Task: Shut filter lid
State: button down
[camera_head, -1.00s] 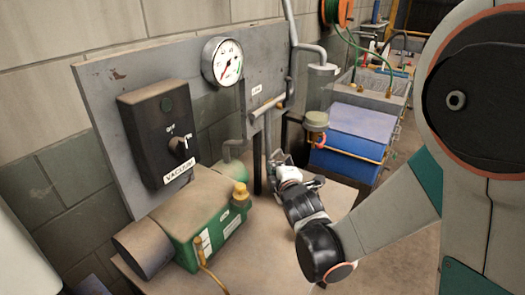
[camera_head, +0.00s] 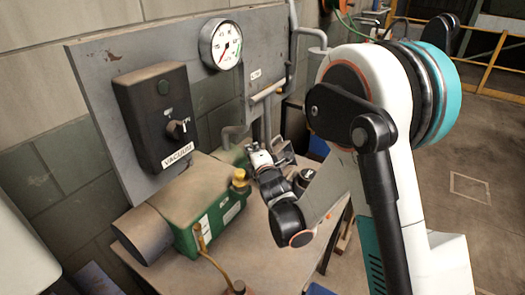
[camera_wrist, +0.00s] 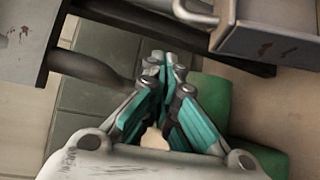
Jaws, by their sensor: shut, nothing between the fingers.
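A grey plate or box (camera_head: 256,72) with a small label and a pale bar handle (camera_head: 267,92) is on the wall panel. It may be the filter lid; its label is too small to read. In the wrist view a grey box (camera_wrist: 275,40) with rust spots and a bent handle (camera_wrist: 192,14) is at the upper right. My gripper (camera_head: 252,150) is below the bar handle, by the panel's lower edge. In the wrist view my gripper (camera_wrist: 163,62) has its fingertips together, empty, with a visible gap to the box. Whether the lid is open I cannot tell.
A green pump (camera_head: 205,205) with a yellow cap stands on the table (camera_head: 265,260) at left. A black vacuum switch box (camera_head: 158,115) and a round gauge (camera_head: 220,45) are on the panel (camera_head: 95,75). Grey pipes run close to my gripper. Open floor lies at right.

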jog(key=shift+d+r+b, duration=0.15)
jog(key=shift+d+b, duration=0.15)
jog(key=shift+d, duration=0.5)
jog(key=shift+d+r+b, duration=0.1)
jog(key=shift+d+b, duration=0.2)
jog(key=shift+d, duration=0.5)
